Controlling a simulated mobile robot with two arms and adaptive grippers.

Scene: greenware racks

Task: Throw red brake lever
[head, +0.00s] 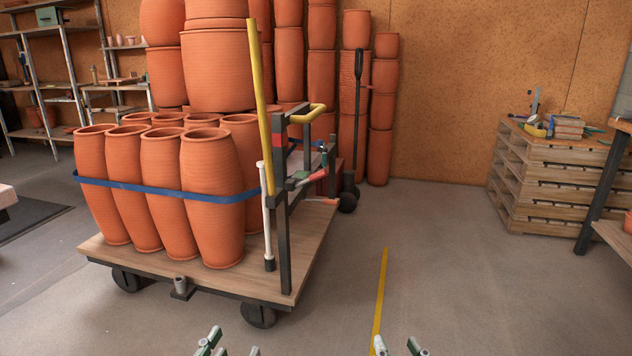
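A red-gripped lever (316,177) sits on the dark upright frame (283,230) at the right end of a wooden-decked cart (312,250). It points to the right, tilted slightly upward, and the frame partly hides its mount. My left gripper (230,347) shows only its fingertips at the bottom edge, spread apart and empty, in front of the cart. My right gripper (398,347) shows its fingertips at the bottom edge, right of the cart, also apart and empty. Neither gripper touches the lever.
Tall clay pots (212,200) stand on the cart, held by a blue strap (165,189). A yellow pole (260,100) and a yellow handle (308,114) rise at the frame. Stacked pallets (545,185) stand at right. The floor around the yellow line (381,290) is clear.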

